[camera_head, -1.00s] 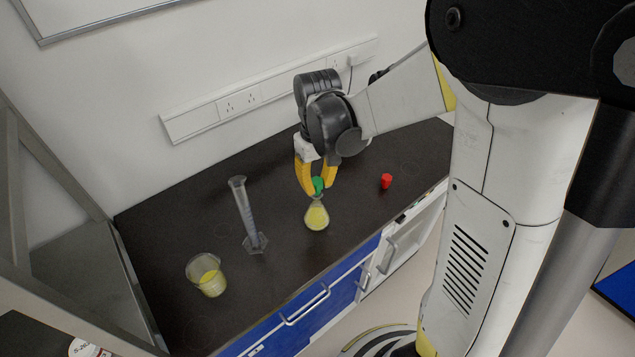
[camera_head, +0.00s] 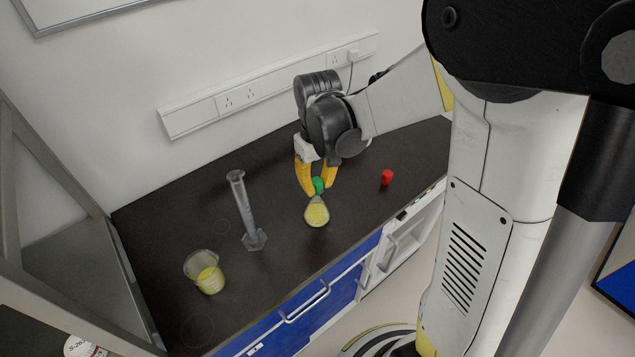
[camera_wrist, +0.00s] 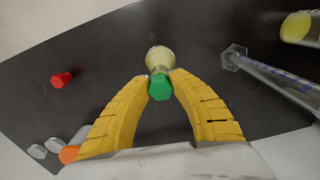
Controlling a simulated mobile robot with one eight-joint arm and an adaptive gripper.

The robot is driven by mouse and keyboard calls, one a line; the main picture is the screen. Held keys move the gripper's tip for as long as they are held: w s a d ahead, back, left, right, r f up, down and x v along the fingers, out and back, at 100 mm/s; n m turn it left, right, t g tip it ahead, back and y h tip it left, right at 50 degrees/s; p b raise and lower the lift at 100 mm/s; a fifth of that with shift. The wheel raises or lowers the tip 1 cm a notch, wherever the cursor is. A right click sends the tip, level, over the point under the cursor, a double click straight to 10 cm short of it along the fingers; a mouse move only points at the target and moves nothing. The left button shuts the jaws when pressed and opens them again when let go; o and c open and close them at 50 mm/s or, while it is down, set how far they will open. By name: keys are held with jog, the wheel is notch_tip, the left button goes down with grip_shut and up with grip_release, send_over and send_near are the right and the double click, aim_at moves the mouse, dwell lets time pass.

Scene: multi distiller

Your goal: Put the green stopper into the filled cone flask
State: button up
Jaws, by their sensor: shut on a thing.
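The green stopper (camera_head: 318,185) is held between the yellow fingers of my gripper (camera_head: 317,189). The cone flask (camera_head: 317,213) with yellow liquid stands on the dark bench directly below. The stopper is at the flask's mouth; I cannot tell whether it is seated in the neck or just above it. In the wrist view the green stopper (camera_wrist: 160,88) is between the fingertips of my gripper (camera_wrist: 161,79), and the cone flask (camera_wrist: 159,57) is just beyond it, in line with it.
A tall measuring cylinder (camera_head: 246,212) stands left of the flask. A beaker with yellow liquid (camera_head: 207,273) is farther left, near the front. A small red stopper (camera_head: 387,177) is on the right. The bench's front edge, with blue drawers (camera_head: 335,292), lies close before the flask.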

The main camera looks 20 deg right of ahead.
jog(key=shift+f+b, duration=0.4)
jog(key=shift+f, duration=0.1)
jog(key=o, duration=0.8)
jog(key=shift+c, duration=0.2)
jog(key=shift+r, duration=0.1)
notch_tip(320, 180, up, 12)
jog(key=s+f+m+t+b, duration=0.1)
jog(key=s+m+t+b, duration=0.1)
jog(key=s+t, duration=0.5)
jog(key=s, duration=0.5)
jog(key=shift+s+f+b, duration=0.15)
jog(key=shift+f+b, duration=0.2)
jog(key=shift+b, duration=0.05)
